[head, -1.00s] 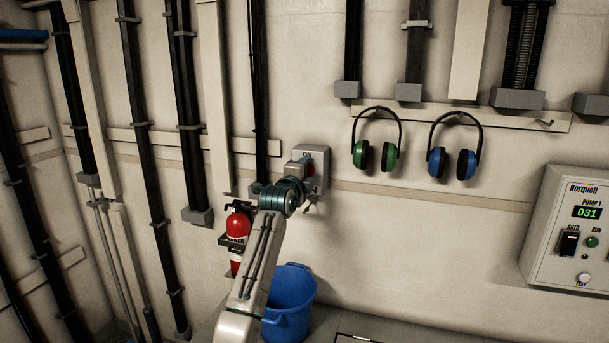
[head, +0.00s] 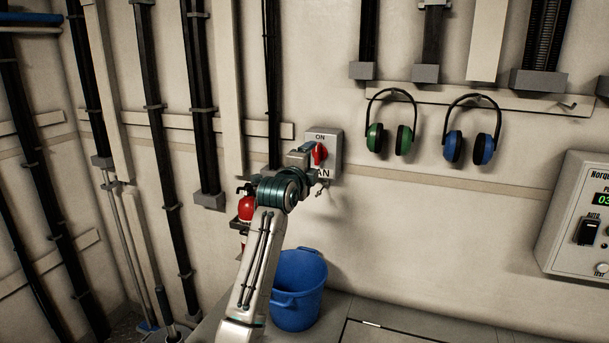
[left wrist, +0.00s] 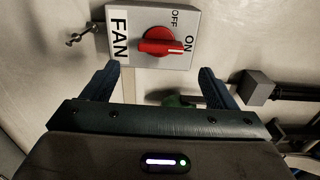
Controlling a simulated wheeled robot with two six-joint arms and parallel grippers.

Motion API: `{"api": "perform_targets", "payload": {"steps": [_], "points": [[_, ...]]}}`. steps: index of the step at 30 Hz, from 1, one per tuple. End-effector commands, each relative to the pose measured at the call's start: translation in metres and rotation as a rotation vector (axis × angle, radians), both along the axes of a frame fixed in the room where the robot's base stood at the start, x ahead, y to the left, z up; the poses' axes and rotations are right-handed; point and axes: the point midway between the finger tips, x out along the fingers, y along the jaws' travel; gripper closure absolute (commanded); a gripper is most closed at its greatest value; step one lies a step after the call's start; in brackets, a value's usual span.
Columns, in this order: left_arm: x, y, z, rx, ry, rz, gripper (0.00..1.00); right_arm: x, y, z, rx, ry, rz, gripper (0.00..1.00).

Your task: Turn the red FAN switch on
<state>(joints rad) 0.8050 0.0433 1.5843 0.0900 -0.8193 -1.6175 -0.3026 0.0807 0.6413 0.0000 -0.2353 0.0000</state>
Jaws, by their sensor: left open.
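The FAN switch is a grey box (head: 334,140) on the wall with a red knob (head: 320,154). In the left wrist view, the box (left wrist: 201,20) fills the top, with its red knob (left wrist: 163,42) and OFF, ON and FAN labels. The knob's handle lies roughly in line with the ON mark. My left gripper (head: 309,155) is in front of the box and partly hides it in the head view. In the left wrist view, my left gripper (left wrist: 158,72) is open and empty, its fingers spread below the knob, apart from it. My right gripper is out of view.
A red fire extinguisher (head: 246,209) is partly behind my left arm. Green earmuffs (head: 390,139) and blue earmuffs (head: 470,147) hang to the right. A control panel (head: 572,232) is at far right.

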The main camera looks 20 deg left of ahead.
Motion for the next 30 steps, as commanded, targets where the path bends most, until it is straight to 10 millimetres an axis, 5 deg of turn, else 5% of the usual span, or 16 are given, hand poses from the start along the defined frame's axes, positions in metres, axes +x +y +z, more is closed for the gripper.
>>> {"api": "perform_targets", "payload": {"steps": [9, 25, 30], "points": [[-0.038, 0.001, -0.001, 0.001, 0.0, 0.0, 0.2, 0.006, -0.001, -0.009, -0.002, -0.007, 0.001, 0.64], [-0.041, 0.002, -0.001, -0.001, 0.003, 0.001, 0.2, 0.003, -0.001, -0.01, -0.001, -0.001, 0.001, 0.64], [-0.054, 0.003, -0.044, -0.071, 0.073, 0.007, 0.2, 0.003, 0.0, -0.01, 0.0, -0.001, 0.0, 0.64]]}}
